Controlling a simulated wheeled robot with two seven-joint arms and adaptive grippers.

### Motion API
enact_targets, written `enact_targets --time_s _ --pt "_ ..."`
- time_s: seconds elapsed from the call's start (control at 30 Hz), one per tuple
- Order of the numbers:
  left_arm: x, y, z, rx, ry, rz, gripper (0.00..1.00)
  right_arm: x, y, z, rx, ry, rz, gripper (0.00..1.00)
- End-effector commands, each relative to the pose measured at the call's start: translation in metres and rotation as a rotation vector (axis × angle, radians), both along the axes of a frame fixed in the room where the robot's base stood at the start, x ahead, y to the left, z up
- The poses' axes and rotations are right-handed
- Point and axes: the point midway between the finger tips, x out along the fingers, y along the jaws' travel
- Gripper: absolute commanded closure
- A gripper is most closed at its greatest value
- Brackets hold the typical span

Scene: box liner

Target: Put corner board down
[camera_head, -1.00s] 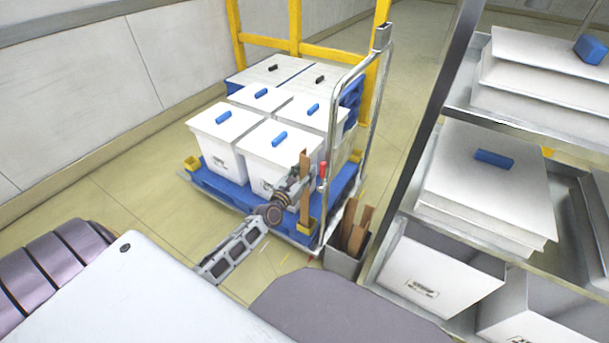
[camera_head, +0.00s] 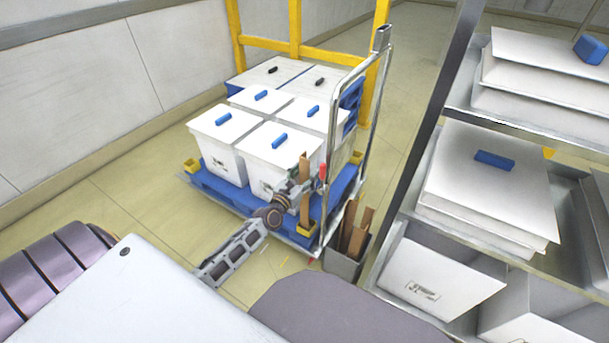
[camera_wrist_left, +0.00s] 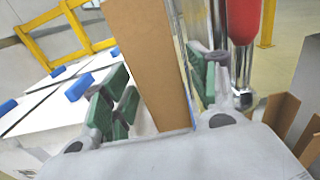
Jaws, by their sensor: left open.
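A brown corner board (camera_head: 304,168) stands upright at the near right corner of the blue pallet (camera_head: 215,188), with its foot at a yellow corner piece (camera_head: 305,229). My left gripper (camera_head: 300,188) is at the board's middle height. In the left wrist view, the open gripper (camera_wrist_left: 158,92) has its green-padded fingers on either side of the corner board (camera_wrist_left: 148,55), with a visible gap at the left finger. Contact at the right finger is unclear. My right gripper is out of view.
White lidded boxes (camera_head: 269,161) with blue handles stand on the pallet. A metal cart handle (camera_head: 372,110) with a red grip rises beside the board. A grey bin (camera_head: 343,264) holds more brown boards. A metal shelf (camera_head: 409,155) stands at right; floor at left is clear.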

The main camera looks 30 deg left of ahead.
Motion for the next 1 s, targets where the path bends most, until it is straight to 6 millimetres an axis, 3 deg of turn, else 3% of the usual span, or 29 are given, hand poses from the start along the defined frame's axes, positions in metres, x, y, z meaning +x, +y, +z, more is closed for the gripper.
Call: enact_targets --time_s 0.37,1.0 --pt "-0.001 0.000 0.003 0.000 0.001 0.000 0.41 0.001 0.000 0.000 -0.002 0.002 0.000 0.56" --pt "-0.052 0.001 0.002 0.001 0.002 0.000 0.41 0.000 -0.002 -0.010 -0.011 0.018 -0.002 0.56"
